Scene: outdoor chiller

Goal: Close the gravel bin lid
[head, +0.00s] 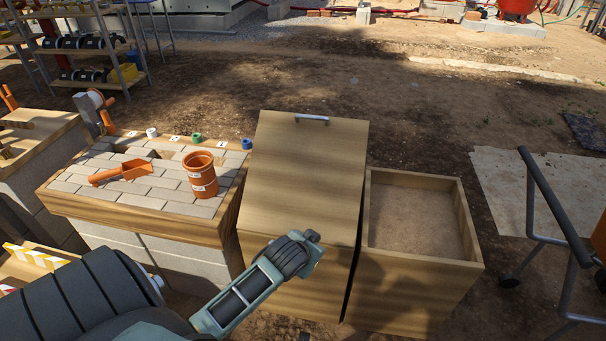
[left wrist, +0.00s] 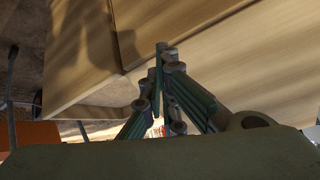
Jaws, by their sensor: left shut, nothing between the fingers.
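A wooden lid panel (head: 305,180) with a metal handle (head: 312,119) near its far edge lies over the left of two wooden boxes. Its far edge appears higher than the far rim of the neighbouring box, and I cannot tell if it lies flat. The right box (head: 470,225) is open on top and holds a sandy fill. My left gripper (head: 312,238) is shut and empty, in front of the lidded box near the lid's near edge. In the left wrist view its fingers (left wrist: 162,50) meet close to wooden panels (left wrist: 210,30); contact is unclear. My right gripper is not in view.
A cart with a dark handle (head: 540,190) stands at the right. The ground behind the boxes is clear.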

